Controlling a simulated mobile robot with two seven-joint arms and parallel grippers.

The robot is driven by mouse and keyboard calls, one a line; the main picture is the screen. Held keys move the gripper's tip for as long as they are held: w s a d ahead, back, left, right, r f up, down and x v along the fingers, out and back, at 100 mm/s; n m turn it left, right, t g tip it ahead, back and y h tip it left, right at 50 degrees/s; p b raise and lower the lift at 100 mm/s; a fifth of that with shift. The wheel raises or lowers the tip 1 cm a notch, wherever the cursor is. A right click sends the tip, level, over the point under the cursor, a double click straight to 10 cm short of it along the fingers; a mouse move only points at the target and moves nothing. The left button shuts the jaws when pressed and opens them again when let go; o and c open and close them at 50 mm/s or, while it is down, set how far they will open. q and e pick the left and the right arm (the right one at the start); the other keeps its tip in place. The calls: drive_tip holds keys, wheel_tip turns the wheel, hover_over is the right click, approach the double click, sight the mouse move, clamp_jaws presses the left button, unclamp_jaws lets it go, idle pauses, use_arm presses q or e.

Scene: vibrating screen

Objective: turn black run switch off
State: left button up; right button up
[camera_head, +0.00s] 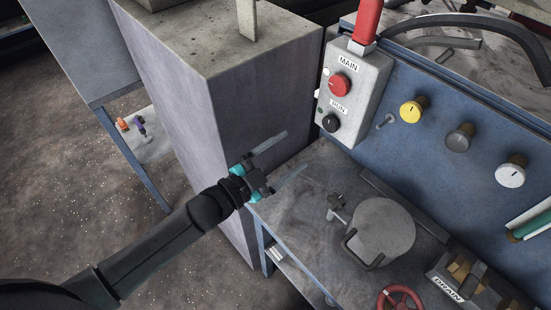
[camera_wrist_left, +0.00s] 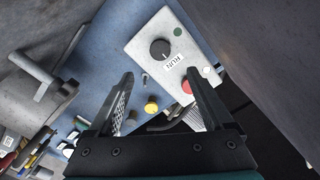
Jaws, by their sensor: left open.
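The black run switch (camera_head: 331,123) is a round knob low on a grey control box (camera_head: 362,88), under the label RUN. A red MAIN knob (camera_head: 339,84) sits above it on the same box. In the left wrist view the black run switch (camera_wrist_left: 160,50) shows ahead of the fingers, with the red knob (camera_wrist_left: 187,86) near the right finger. My left gripper (camera_head: 279,161) is open and empty, to the left of and below the box, apart from the switch. It also shows in the left wrist view (camera_wrist_left: 163,85). My right gripper is not in view.
A blue panel (camera_head: 455,107) right of the box carries yellow (camera_head: 413,109), grey (camera_head: 460,137) and white (camera_head: 511,170) knobs. A round grey lidded pot (camera_head: 384,229) stands on the bench. A tall grey block (camera_head: 215,90) stands left of the box.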

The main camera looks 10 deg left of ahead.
use_arm(q)
drive_tip(key=shift+v, duration=1.6)
drive_tip(key=shift+w, duration=0.1)
